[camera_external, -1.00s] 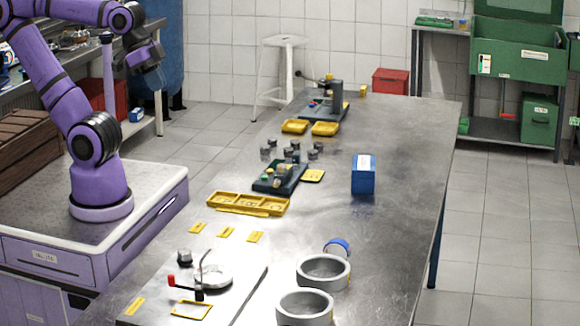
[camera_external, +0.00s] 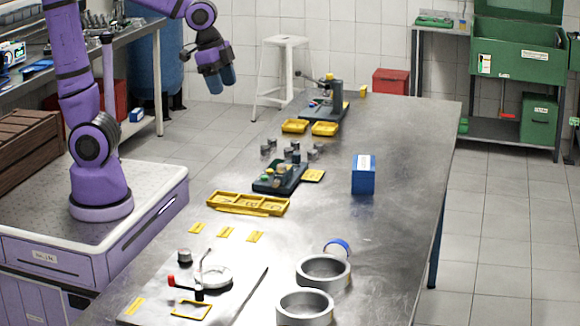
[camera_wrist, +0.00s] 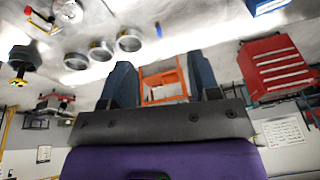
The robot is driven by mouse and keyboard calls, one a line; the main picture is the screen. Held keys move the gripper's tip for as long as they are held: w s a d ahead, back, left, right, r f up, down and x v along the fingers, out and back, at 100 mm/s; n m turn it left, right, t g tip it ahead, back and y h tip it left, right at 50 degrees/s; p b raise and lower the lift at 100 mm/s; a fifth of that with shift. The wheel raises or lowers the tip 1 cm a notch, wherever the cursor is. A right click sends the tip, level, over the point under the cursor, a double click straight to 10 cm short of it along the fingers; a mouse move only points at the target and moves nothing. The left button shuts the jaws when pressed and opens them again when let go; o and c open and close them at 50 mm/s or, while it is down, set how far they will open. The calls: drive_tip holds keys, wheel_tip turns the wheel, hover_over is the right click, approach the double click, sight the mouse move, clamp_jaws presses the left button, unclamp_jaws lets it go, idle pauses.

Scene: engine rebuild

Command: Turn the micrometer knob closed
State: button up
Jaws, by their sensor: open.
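No micrometer knob can be made out for certain. A dark fixture (camera_external: 280,178) with small green and tan parts stands mid-table. A dark bench device (camera_external: 322,105) with a column and a side handle stands at the far end; I cannot tell whether either carries the micrometer. My gripper (camera_external: 221,80) hangs in the air left of the table's far part, fingers down, apart from both.
Yellow trays (camera_external: 249,203) and small grey cylinders surround the mid-table fixture. A blue box (camera_external: 363,175) stands to its right. Grey rings (camera_external: 323,272) and a plate with a red-knobbed crank (camera_external: 171,280) are nearer. The table's right side (camera_external: 410,170) is clear.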

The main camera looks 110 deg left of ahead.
drive_tip(key=w+a+f+m+g, duration=0.1)
drive_tip(key=w+a+f, duration=0.25)
drive_tip(key=a, duration=0.35)
drive_tip(key=w+a+f+g, duration=0.1)
drive_tip(key=w+a+f, duration=0.2)
drive_tip(key=a+f, duration=0.25)
drive_tip(key=m+g, duration=0.1)
drive_tip(key=m, duration=0.1)
approach(281, 165)
drive_tip(key=f, duration=0.9)
drive_tip(key=shift+w+a+f, duration=0.1)
drive_tip(key=shift+a+f, duration=0.1)
drive_tip(key=c, duration=0.9)
